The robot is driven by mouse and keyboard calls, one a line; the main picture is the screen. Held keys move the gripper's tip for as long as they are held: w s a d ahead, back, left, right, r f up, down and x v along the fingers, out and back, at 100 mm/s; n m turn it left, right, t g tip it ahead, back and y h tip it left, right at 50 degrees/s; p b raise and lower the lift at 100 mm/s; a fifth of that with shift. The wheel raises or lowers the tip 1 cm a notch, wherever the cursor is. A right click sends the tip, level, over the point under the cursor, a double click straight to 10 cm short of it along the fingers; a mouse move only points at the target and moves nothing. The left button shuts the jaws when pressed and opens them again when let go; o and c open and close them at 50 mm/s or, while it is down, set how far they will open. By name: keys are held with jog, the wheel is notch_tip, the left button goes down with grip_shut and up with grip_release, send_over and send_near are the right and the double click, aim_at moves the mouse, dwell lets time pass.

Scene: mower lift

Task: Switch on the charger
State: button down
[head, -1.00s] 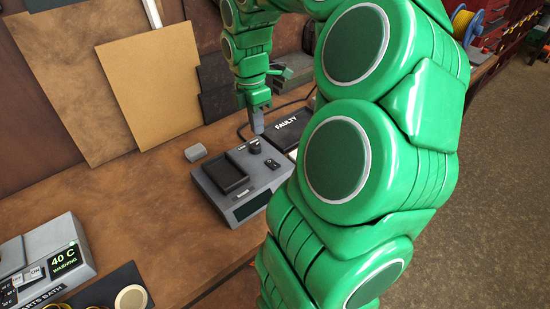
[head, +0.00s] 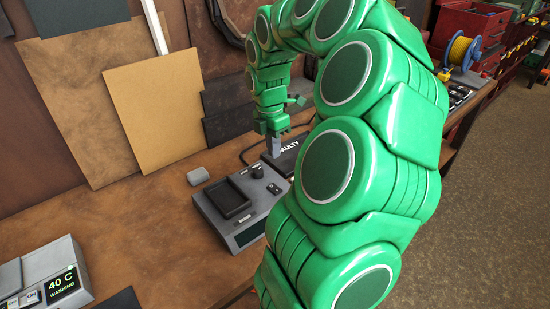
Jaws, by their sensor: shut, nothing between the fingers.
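The charger (head: 249,225) is a grey box on the wooden bench, with a dark empty-looking recess (head: 227,199), a black knob (head: 257,171) and a small dark switch (head: 274,188) on its top. My gripper (head: 275,150) is shut and empty, pointing down just behind the charger's back right corner. My green arm covers the area to the right of the charger.
A grey parts bath (head: 62,279) reading 40 C stands at the lower left. Boards (head: 150,110) lean at the back. The bench (head: 140,215) left of the charger is clear.

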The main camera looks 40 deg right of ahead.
aim_at(277, 191)
jog(key=f, duration=0.4)
jog(key=s+f, duration=0.1)
jog(key=f, duration=0.7)
jog(key=shift+s+f, duration=0.25)
jog(key=shift+s, duration=0.1)
jog(key=shift+f, duration=0.15)
jog(key=shift+w, duration=0.15)
jog(key=shift+w+r, duration=0.25)
jog(key=shift+w, duration=0.3)
notch_tip(277, 191, up, 14)
jog(key=s, duration=0.1)
jog(key=shift+s, duration=0.35)
dwell(0.4)
dwell(0.5)
